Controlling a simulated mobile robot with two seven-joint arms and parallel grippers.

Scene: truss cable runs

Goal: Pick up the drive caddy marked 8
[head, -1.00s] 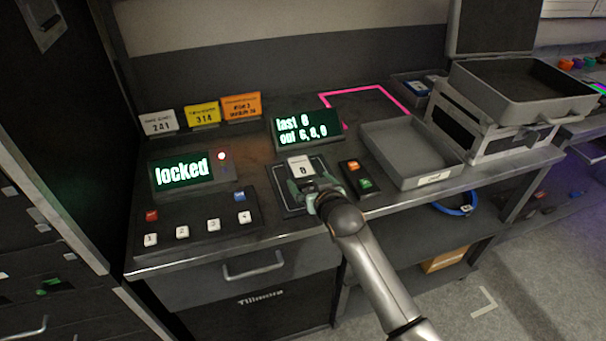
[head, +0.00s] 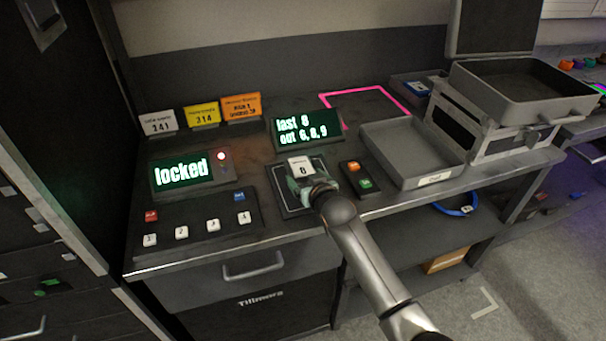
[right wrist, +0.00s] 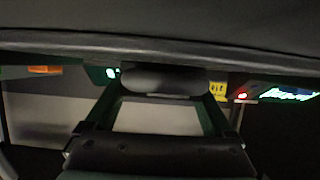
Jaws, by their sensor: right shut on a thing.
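The drive caddy marked 8 (head: 301,167) is a small dark block with a white label on top. It is at the black pad (head: 277,188) with a pale outline, in the middle of the bench. My right gripper (head: 305,185) is shut on the caddy from the front. Whether the caddy touches the pad is hard to tell. In the right wrist view, a dark body fills the near part and a pale area shows between green sides (right wrist: 160,116). My left gripper is not in view.
A display (head: 305,133) reading "last 8, out 6,8,9" stands behind the pad. A "locked" display (head: 182,172) and button panel (head: 195,225) are left. An orange and green button box (head: 359,177) and grey tray (head: 410,152) are right. A pink outline (head: 364,93) marks clear bench.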

